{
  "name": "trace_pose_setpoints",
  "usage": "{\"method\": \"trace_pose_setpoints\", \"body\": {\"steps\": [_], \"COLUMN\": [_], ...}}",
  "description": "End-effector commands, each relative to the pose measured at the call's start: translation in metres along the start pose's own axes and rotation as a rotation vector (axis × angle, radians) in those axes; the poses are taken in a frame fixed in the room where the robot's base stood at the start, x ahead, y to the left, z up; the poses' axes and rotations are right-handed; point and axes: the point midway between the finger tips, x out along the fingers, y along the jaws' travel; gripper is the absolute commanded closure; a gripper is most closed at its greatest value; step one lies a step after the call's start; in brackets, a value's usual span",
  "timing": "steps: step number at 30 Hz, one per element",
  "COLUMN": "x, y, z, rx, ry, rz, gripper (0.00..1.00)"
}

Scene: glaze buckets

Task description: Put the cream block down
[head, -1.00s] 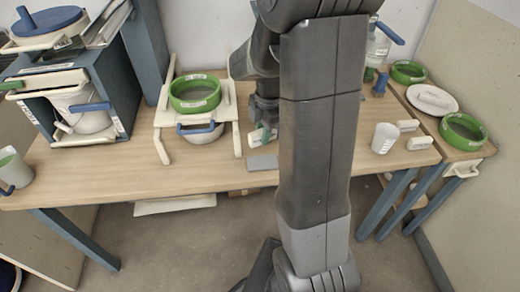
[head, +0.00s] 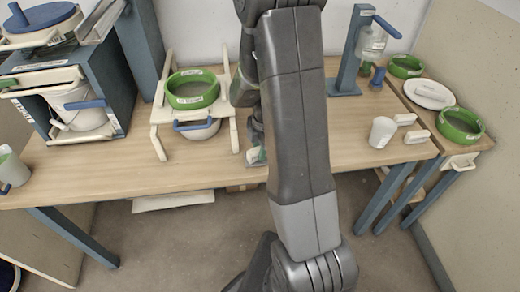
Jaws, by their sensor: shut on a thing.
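My gripper (head: 257,146) is low over the table, just right of the cream stand, and mostly hidden behind my own arm. It is shut on a small cream block (head: 253,156), of which only a part shows, with a greenish patch beside it. The block is close to the wooden tabletop near its front edge; I cannot tell whether it touches. Two other pale blocks, one farther back (head: 404,119) and one nearer the front (head: 417,137), lie at the table's right end.
A cream stand (head: 160,130) holds a green sieve (head: 192,88) over a white bowl (head: 199,130). A white cup (head: 382,131) stands at right. A blue-grey shelf (head: 118,80) with a bucket (head: 82,106) is at left. Bare tabletop (head: 110,165) lies between.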

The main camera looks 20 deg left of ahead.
Motion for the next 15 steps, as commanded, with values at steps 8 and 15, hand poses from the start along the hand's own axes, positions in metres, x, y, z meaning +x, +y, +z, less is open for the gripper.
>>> {"method": "trace_pose_setpoints", "body": {"steps": [8,15], "x": [0.0029,0.0024], "y": [0.0001,0.0001], "z": [0.0004,0.0003], "rx": [0.000,0.000], "ry": [0.000,0.000], "rz": [0.000,0.000], "gripper": [0.75,0.59]}}
